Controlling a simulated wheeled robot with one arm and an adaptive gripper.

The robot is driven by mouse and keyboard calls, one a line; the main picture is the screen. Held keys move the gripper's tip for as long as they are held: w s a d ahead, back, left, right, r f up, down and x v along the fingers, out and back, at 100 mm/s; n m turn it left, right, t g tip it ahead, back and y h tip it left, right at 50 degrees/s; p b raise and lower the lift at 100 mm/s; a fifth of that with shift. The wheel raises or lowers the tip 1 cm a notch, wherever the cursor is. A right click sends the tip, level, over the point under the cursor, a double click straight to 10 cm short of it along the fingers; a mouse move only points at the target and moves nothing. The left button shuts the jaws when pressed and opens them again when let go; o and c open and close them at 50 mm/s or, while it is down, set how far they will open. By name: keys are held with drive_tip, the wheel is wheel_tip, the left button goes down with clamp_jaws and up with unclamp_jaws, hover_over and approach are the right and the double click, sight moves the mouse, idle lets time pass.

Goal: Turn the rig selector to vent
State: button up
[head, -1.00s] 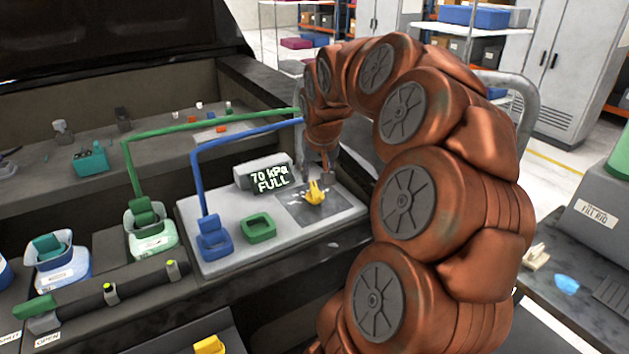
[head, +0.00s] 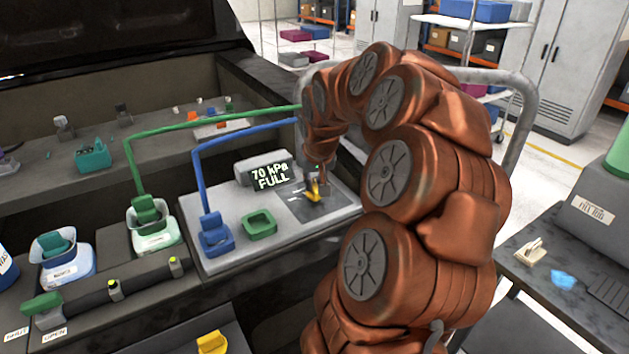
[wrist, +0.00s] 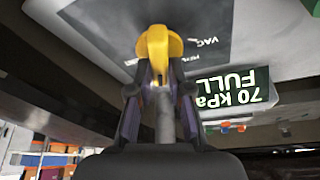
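The rig selector (head: 313,197) is a yellow knob on a dark plate at the right of the grey rig panel. In the wrist view the yellow knob (wrist: 158,50) sits at the ends of my fingers, with part of the printed label, "VAC", to its right. My gripper (head: 318,180) points down at the knob and hides part of it. In the wrist view my gripper's fingers (wrist: 164,82) straddle the knob's near end, their tips close to its sides. I cannot tell whether they press on it. The mark the knob points at is not readable.
A display (head: 270,176) reads "70 kPa FULL" left of the plate. A green square socket (head: 259,224) and a blue fitting with a tall hose (head: 214,236) stand on the panel (head: 235,258). A green hose (head: 215,119) arches behind. A side table (head: 535,275) is at right.

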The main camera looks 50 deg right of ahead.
clamp_jaws()
drive_tip(key=shift+f+b, duration=0.2)
drive_tip(key=shift+b, duration=0.55)
drive_tip(key=m+b, duration=0.1)
drive_tip(key=b, duration=0.2)
drive_tip(key=shift+f+m+h, duration=0.2)
drive_tip(key=shift+m+h, duration=0.1)
drive_tip(key=shift+m, duration=0.1)
drive_tip(key=m+g+b, duration=0.1)
drive_tip(key=m+b, duration=0.2)
drive_tip(key=b, duration=0.3)
drive_tip(key=shift+d+r+h, duration=0.1)
drive_tip(key=shift+h, duration=0.2)
drive_tip(key=shift+s+r+m+g+b, duration=0.1)
drive_tip(key=shift+m+g+b, duration=0.25)
drive_tip(key=shift+m+b, duration=0.5)
drive_tip(key=shift+s+r+m+g+b, duration=0.1)
drive_tip(key=shift+m+g+b, duration=0.25)
drive_tip(key=shift+m+b, duration=0.45)
